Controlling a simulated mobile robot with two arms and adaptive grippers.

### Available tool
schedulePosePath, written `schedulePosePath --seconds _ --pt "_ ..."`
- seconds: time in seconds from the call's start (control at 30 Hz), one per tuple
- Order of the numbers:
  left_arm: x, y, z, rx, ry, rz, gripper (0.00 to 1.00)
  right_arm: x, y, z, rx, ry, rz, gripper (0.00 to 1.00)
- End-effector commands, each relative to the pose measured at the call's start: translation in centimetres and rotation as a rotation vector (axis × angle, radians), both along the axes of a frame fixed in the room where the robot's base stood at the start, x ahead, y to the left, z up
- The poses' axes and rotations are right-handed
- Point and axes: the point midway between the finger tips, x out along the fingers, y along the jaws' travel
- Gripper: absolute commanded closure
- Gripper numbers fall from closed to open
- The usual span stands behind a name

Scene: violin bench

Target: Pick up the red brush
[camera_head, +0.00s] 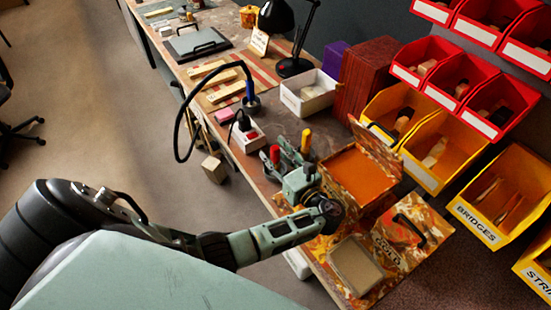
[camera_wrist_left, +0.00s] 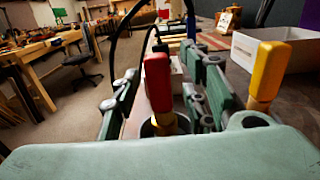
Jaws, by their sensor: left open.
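The red brush (camera_head: 275,155) shows as an upright red handle beside my left gripper, near the bench's front edge. In the left wrist view the red brush (camera_wrist_left: 158,85) stands in the middle, with a yellowish lower part going into a dark round opening. My left gripper (camera_head: 290,158) is open. In the left wrist view its green fingers (camera_wrist_left: 165,88) stand apart, one on each side of the red handle; I cannot tell whether either touches it. The brush's lower end is hidden. My right gripper is not in view.
A yellow-handled tool (camera_head: 306,140) stands close on the right of my left gripper, also in the wrist view (camera_wrist_left: 269,75). An orange-patterned open box (camera_head: 362,170) is just right. A blue-handled tool with a black cable (camera_head: 250,92) and a white bin (camera_head: 308,92) lie beyond.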

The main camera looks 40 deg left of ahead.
Motion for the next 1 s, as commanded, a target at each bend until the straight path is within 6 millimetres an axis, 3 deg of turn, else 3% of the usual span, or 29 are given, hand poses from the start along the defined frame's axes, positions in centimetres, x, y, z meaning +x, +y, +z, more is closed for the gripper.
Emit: schedulePosePath --seconds 0.2,0.67,1.0 --pt "0.1 0.2 -0.1 -0.002 0.001 0.0 0.59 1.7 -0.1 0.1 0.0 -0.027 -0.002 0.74" --pt "0.1 0.1 -0.1 -0.001 0.0 -0.001 1.0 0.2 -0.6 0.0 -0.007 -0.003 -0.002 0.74" --pt "0.1 0.1 0.1 -0.001 -0.001 -0.001 1.0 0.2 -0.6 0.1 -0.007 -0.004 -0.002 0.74"
